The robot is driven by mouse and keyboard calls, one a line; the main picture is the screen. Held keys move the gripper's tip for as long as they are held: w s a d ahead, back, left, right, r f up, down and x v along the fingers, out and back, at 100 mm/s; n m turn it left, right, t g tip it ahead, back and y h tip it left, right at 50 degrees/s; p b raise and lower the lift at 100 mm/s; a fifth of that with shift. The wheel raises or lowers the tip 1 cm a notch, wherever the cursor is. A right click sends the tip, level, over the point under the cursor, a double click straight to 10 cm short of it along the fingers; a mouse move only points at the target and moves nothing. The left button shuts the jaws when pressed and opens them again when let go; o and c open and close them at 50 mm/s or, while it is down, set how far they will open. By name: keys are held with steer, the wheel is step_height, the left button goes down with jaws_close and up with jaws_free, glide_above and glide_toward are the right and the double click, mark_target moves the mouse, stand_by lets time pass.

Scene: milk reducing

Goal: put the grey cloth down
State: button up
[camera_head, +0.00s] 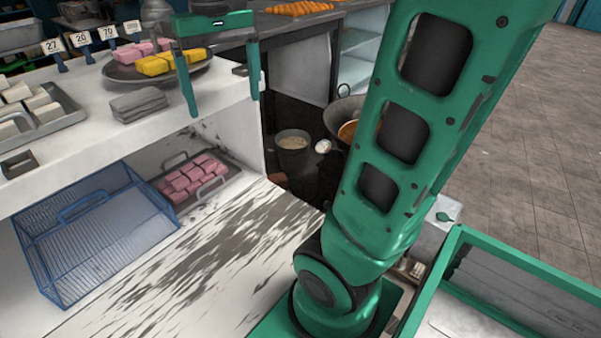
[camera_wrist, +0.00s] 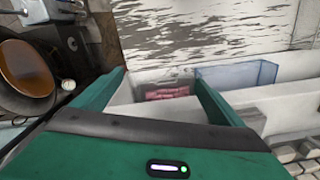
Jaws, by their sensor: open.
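The grey cloth (camera_head: 138,104) lies folded in a small stack on the white counter (camera_head: 236,88), in front of the round plate, in the head view. My gripper (camera_head: 224,107) is at the counter's right end, to the right of the cloth and apart from it. Its two green fingers point down, spread wide, with nothing between them.
A round plate (camera_head: 203,79) with pink and yellow blocks stands behind the cloth. A metal tray (camera_head: 65,112) with white blocks is at left. Below are a blue wire basket (camera_head: 95,235) and a tray of pink blocks (camera_head: 228,178). A grey pot (camera_head: 293,142) stands beyond.

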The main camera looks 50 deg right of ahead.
steer(key=s+d+f+m, duration=0.1)
steer(key=s+d+f, duration=0.1)
steer(key=s+f, duration=0.6)
steer(key=s+d+f+m, duration=0.2)
steer(key=s+f, duration=0.6)
steer(key=s, duration=0.1)
steer(key=shift+d, duration=0.4)
steer(key=shift+w+f, duration=0.2)
steer(key=shift+w, duration=0.45)
